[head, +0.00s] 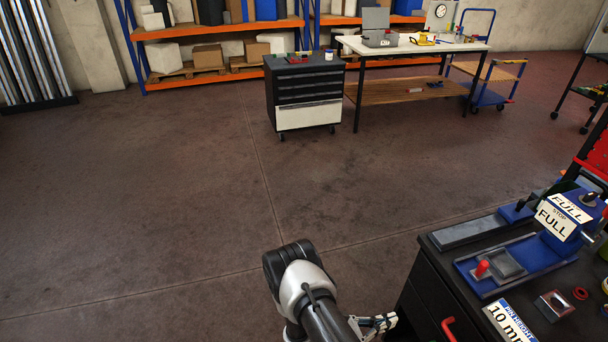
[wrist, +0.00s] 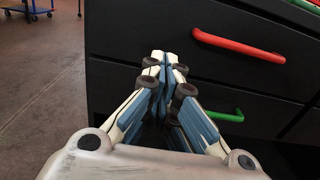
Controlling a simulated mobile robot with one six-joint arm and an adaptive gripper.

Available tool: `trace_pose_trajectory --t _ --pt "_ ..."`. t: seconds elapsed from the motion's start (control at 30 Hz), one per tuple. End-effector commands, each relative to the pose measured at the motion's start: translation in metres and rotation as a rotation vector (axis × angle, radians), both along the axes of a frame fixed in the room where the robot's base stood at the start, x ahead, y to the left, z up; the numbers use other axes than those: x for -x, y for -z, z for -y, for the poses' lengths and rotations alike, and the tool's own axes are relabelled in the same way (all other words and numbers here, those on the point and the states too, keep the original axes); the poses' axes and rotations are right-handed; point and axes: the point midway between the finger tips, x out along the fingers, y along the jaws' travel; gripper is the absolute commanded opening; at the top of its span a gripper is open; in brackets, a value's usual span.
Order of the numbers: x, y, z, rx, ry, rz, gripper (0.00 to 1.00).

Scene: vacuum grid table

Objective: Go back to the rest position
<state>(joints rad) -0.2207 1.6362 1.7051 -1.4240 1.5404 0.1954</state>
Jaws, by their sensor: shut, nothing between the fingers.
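My gripper (head: 384,323) is at the bottom of the head view, low beside the left side of the black cabinet (head: 428,300). In the wrist view my gripper (wrist: 163,62) is shut, its fingertips together with nothing between them. It points at the dark drawer fronts (wrist: 130,30) of a cabinet. A red handle (wrist: 238,46) and a green handle (wrist: 226,116) are to the right of the fingers. I cannot tell how far the fingertips are from the drawer front.
On the cabinet top are a blue tray (head: 480,272) and a "FULL" block (head: 556,220). A drawer cart (head: 305,90) and a white-topped table (head: 410,46) stand at the back. Open floor (head: 130,200) lies to the left.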

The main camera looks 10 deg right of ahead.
Motion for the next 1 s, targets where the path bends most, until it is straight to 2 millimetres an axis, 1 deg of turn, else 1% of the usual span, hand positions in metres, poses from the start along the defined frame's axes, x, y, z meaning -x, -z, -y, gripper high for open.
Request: trace_pose_trajectory --t 0.07,0.17,0.27,0.3,0.43,0.5,0.57,0.6,0.7,0.8,1.0 --pt "-0.002 -0.005 0.0 -0.005 0.01 0.01 0.0" --pt "-0.009 -0.024 -0.001 -0.023 0.055 0.051 0.0" --pt "-0.017 -0.058 -0.004 -0.061 0.138 0.122 0.0" --pt "-0.019 -0.075 -0.005 -0.082 0.178 0.156 0.0" --pt "-0.019 -0.126 -0.011 -0.164 0.315 0.273 0.0" --pt "-0.016 -0.152 -0.015 -0.214 0.385 0.335 0.0" --pt "-0.012 -0.173 -0.019 -0.259 0.443 0.39 0.0" --pt "-0.008 -0.187 -0.022 -0.291 0.48 0.427 0.0" --pt "0.002 -0.219 -0.031 -0.375 0.569 0.52 0.0" --pt "0.014 -0.247 -0.041 -0.468 0.651 0.615 0.0" --pt "0.042 -0.296 -0.066 -0.673 0.795 0.807 0.0"
